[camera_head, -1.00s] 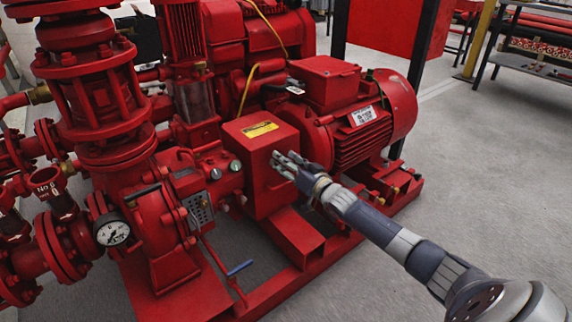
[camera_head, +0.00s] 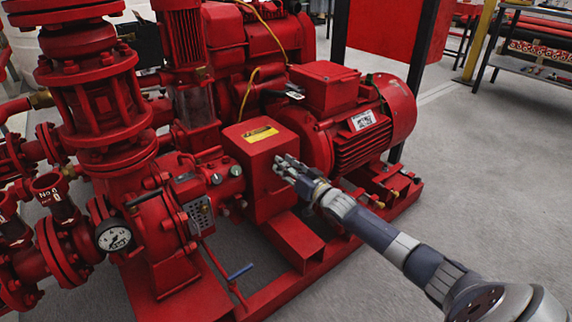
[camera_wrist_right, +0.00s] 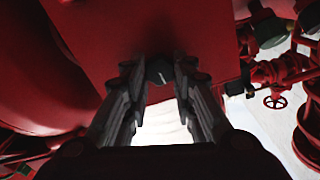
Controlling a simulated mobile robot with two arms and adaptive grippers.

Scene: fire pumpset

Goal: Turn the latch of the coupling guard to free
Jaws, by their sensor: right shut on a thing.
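The coupling guard (camera_head: 262,150) is a red box with a yellow label, between the pump and the motor. In the right wrist view its red face (camera_wrist_right: 150,28) fills the upper middle. The latch (camera_wrist_right: 159,70) is a small dark knob on that face, with a light mark running at a slant. My right gripper (camera_head: 280,168) is at the guard's right-hand face. In the right wrist view its fingertips (camera_wrist_right: 160,72) are shut on the latch, one on each side. In the head view the fingers hide the latch. My left gripper is in neither view.
The red motor (camera_head: 362,118) stands right of the guard, close to my right arm. The pump body with a pressure gauge (camera_head: 114,237) is at the left. A blue-handled lever (camera_head: 240,271) is low in front. The grey floor at the right is clear.

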